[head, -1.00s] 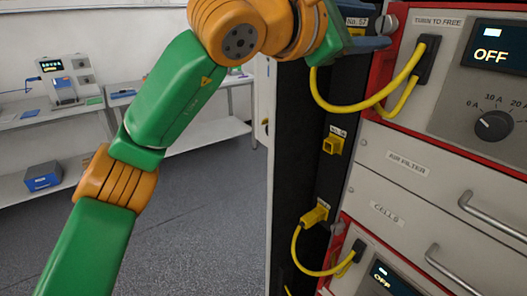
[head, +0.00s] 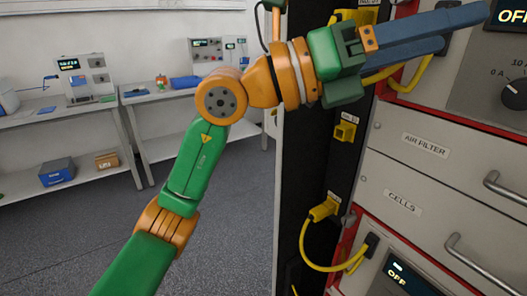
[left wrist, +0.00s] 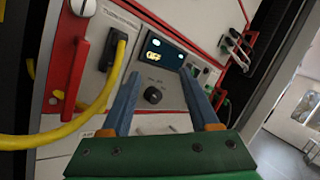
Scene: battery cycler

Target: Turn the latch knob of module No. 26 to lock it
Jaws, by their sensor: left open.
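A module front with a display reading OFF (left wrist: 157,57) and a dark dial (left wrist: 153,95) fills the middle of the left wrist view. A pale round latch knob (left wrist: 82,6) shows at that view's top left, cut by the edge, beside a label and above a red handle (left wrist: 73,80). My left gripper (left wrist: 161,75) is open and empty, its fingers either side of the dial in that view. In the head view my left gripper (head: 466,28) reaches in front of the upper module and appears to hide its knob. I cannot read No. 26 anywhere. My right gripper is out of view.
A yellow cable (left wrist: 60,138) loops from a black plug (left wrist: 118,50) close to my left finger. Drawers marked AIR FILTER (head: 426,145) and CELLS (head: 402,202) lie below, with protruding handles. Benches with instruments (head: 85,82) stand behind at left; the floor between is clear.

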